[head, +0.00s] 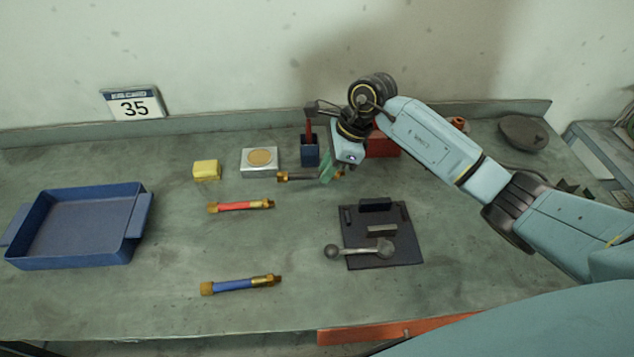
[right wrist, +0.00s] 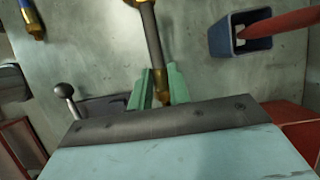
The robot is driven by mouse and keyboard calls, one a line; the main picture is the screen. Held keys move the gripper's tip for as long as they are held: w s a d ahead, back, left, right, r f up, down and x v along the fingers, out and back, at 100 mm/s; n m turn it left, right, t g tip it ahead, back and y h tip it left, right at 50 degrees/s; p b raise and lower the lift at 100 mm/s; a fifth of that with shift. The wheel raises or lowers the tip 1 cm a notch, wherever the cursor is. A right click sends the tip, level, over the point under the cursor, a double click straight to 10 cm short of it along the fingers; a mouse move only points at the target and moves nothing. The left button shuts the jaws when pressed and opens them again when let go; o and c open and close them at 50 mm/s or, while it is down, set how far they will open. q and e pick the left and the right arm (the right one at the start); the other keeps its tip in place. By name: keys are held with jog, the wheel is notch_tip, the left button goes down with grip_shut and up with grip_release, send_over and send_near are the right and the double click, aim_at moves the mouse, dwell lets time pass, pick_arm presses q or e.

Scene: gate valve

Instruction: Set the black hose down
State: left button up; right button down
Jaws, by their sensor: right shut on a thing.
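In the right wrist view the green fingers (right wrist: 158,88) stand on both sides of the black hose (right wrist: 151,35). I cannot tell whether the hose touches the table. My left gripper is not in view.
A dark blue cup (head: 310,154) with a red-handled tool stands just behind the hose. A silver block with a round tan top (head: 260,171) and a yellow block (head: 206,170) are to the left. A blue tray (head: 75,262) is far left; a black plate with a lever (head: 410,256) is front right.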

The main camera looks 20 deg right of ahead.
aim_at(327, 191)
jog(key=shift+f, duration=2.3)
jog(key=shift+f, duration=0.15)
jog(key=c, duration=1.3)
grip_release()
